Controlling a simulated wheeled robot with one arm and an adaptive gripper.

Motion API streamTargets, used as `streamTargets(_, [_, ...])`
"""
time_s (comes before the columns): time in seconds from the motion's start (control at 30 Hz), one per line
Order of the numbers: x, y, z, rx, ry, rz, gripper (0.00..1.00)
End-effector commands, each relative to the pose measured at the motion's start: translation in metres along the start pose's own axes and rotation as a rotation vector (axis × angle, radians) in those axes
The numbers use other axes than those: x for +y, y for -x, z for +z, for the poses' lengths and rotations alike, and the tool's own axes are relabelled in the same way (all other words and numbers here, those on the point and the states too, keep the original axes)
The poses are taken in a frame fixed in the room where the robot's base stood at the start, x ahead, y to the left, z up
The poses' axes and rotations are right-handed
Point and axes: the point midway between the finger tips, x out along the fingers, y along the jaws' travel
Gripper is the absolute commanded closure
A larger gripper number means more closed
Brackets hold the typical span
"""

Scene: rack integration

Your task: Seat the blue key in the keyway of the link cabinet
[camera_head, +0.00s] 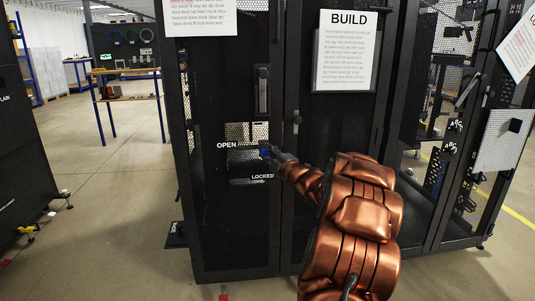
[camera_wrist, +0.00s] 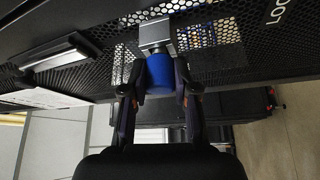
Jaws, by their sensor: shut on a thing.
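The blue key (camera_wrist: 158,72) is a blue cylinder held between the two fingers of my gripper (camera_wrist: 158,85) in the wrist view. A silver metal block (camera_wrist: 155,35) is at its far end, against the perforated cabinet door; whether it is part of the key or a lock on the door I cannot tell. In the head view my gripper (camera_head: 272,153) is at the link cabinet (camera_head: 235,245), between the OPEN and LOCKED labels, with a bit of the blue key (camera_head: 264,149) showing. The keyway itself is hidden.
A door handle (camera_head: 263,90) is above my gripper, and another latch (camera_head: 296,122) is to its right. A sheet marked BUILD (camera_head: 346,50) hangs on the right door. A wooden table (camera_head: 125,98) stands back left. Open floor (camera_head: 110,190) lies left of the cabinet.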

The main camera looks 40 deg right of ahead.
Motion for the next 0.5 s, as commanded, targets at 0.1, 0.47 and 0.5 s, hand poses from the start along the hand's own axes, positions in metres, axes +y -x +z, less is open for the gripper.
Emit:
streamTargets(0.1, [0.0005, -0.0024, 0.001, 0.0, 0.001, 0.0, 1.0])
streamTargets(0.47, [0.0005, -0.0051, 0.0022, 0.001, 0.001, 0.001, 0.53])
streamTargets(0.5, [0.0004, -0.0051, 0.0021, 0.001, 0.001, 0.001, 0.49])
